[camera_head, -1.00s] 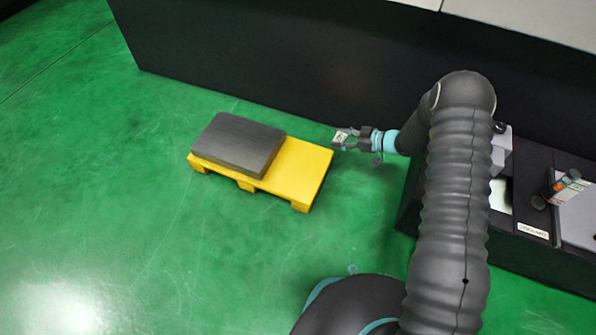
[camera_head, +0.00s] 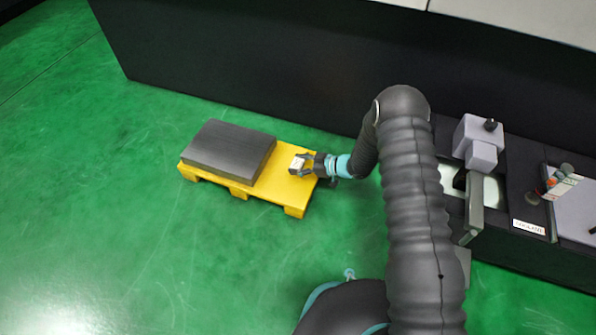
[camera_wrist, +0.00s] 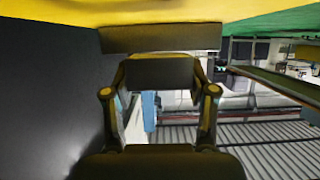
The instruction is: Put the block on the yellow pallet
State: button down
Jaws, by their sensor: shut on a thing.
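The yellow pallet (camera_head: 282,193) lies on the green floor, with a dark grey slab on its left part. My gripper (camera_head: 299,163) is over the bare right part of the pallet and shut on a small pale block (camera_head: 297,164). I cannot tell from the head view whether the block touches the pallet. In the wrist view the yellow pallet surface (camera_wrist: 60,10) fills the top edge, close to my gripper. A dark bar shows at the finger ends there; I cannot tell whether it is the block or the finger pads.
The dark grey slab (camera_head: 230,150) stands left of my gripper and fills the left of the wrist view (camera_wrist: 45,100). A long black cabinet wall (camera_head: 230,70) runs behind the pallet. A machine with a grey head (camera_head: 478,137) is at the right. Open green floor lies in front.

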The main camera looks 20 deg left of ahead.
jog(key=shift+f+b, duration=0.35)
jog(key=shift+f, duration=1.55)
jog(key=shift+f, duration=0.1)
jog(key=shift+c, duration=1.7)
grip_release()
